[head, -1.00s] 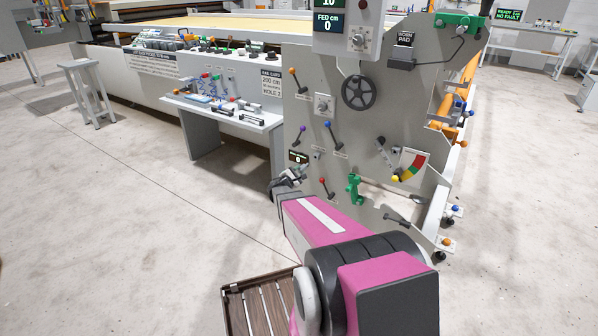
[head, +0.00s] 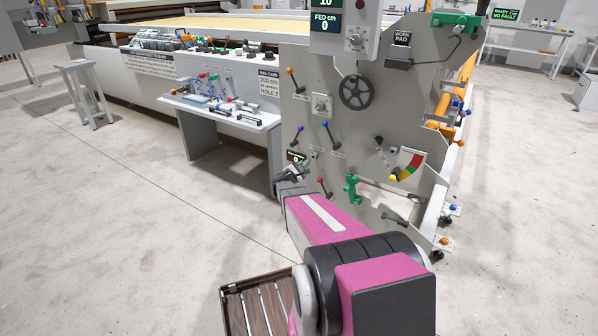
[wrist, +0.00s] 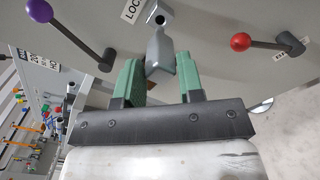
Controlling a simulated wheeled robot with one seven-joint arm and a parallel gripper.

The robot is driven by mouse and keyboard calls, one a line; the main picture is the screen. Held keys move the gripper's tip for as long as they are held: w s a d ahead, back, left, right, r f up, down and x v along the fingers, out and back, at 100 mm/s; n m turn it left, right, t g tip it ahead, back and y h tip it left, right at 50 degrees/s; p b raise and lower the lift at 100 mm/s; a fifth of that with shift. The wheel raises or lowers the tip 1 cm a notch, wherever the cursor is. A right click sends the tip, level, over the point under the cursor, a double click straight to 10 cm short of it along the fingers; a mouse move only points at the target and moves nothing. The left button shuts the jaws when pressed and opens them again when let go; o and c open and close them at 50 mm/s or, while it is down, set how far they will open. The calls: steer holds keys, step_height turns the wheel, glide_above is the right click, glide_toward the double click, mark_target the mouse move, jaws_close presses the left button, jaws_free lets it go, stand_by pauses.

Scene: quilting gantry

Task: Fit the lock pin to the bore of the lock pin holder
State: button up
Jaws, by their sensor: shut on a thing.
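My gripper (head: 290,173) is by the side panel of the machine, below a small display. In the wrist view its green-padded fingers (wrist: 159,82) are shut on the grey lock pin (wrist: 160,52), which points away from the palm. Just beyond the pin's far end is the lock pin holder (wrist: 158,13), a small grey block with a dark round bore facing me. The pin's tip lies just below the bore in the picture. I cannot tell whether it touches the holder. In the head view the pin is too small to make out clearly.
A purple-knobbed lever (wrist: 72,33) stands left of the pin and a red-knobbed lever (wrist: 268,43) right of it. In the head view, a green bracket (head: 352,188) is to the right, and a side table (head: 232,112) with tools is to the left.

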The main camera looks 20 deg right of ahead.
mark_target(306, 163)
steer(key=shift+w+d, duration=0.4)
steer(key=shift+d, duration=0.15)
steer(key=shift+x, duration=1.75)
stand_by(1.1)
steer(key=o, duration=1.1)
steer(key=shift+a, duration=0.1)
steer(key=v, duration=1)
steer(key=shift+s+a, duration=0.2)
steer(key=shift+s, duration=0.05)
